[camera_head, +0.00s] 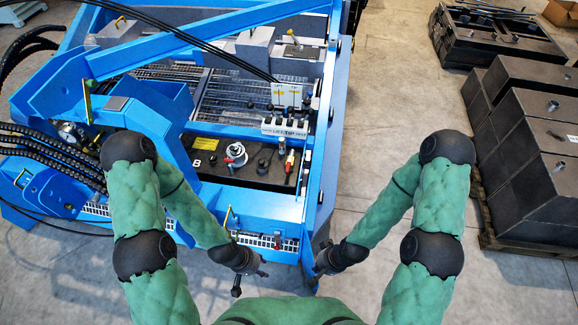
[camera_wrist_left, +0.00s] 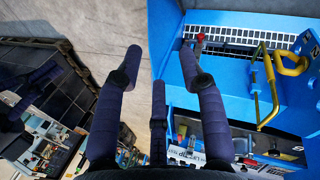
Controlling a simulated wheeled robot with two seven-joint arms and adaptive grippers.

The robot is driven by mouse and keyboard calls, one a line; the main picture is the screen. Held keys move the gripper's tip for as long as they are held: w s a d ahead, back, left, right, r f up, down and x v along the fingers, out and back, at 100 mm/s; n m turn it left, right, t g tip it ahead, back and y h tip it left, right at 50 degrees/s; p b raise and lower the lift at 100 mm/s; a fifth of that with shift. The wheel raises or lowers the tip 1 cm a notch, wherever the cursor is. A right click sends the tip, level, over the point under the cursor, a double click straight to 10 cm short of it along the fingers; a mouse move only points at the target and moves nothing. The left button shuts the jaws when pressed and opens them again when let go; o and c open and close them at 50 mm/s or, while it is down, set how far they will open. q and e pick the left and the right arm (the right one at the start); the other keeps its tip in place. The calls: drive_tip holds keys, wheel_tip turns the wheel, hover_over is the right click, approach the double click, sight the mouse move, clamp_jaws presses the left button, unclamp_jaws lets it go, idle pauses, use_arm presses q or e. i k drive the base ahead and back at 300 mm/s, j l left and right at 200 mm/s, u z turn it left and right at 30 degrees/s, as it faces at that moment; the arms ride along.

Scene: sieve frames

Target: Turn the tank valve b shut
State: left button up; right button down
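A black tank top marked B (camera_head: 205,144) sits inside the blue frame in the head view. A white round fitting (camera_head: 236,153) and a red-topped lever fitting (camera_head: 290,160) stand on it; I cannot tell which is tank valve b. My left gripper (camera_head: 252,280) is at the front of the blue frame, apart from the tank.
The blue frame (camera_head: 262,205) walls the tank in. A red knob (camera_wrist_left: 200,38) and a yellow handle (camera_wrist_left: 269,82) show beside my left gripper in the wrist view. Black blocks (camera_head: 530,160) stand on a pallet at right. The floor (camera_head: 390,100) between is clear.

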sight(288, 165)
drive_tip(key=j+z, duration=0.15)
drive_tip(key=j, duration=0.2)
drive_tip(key=i+j+z, duration=0.15)
drive_tip(key=j, duration=0.15)
drive_tip(key=i+j+z, duration=0.4)
drive_tip(key=j, duration=0.25)
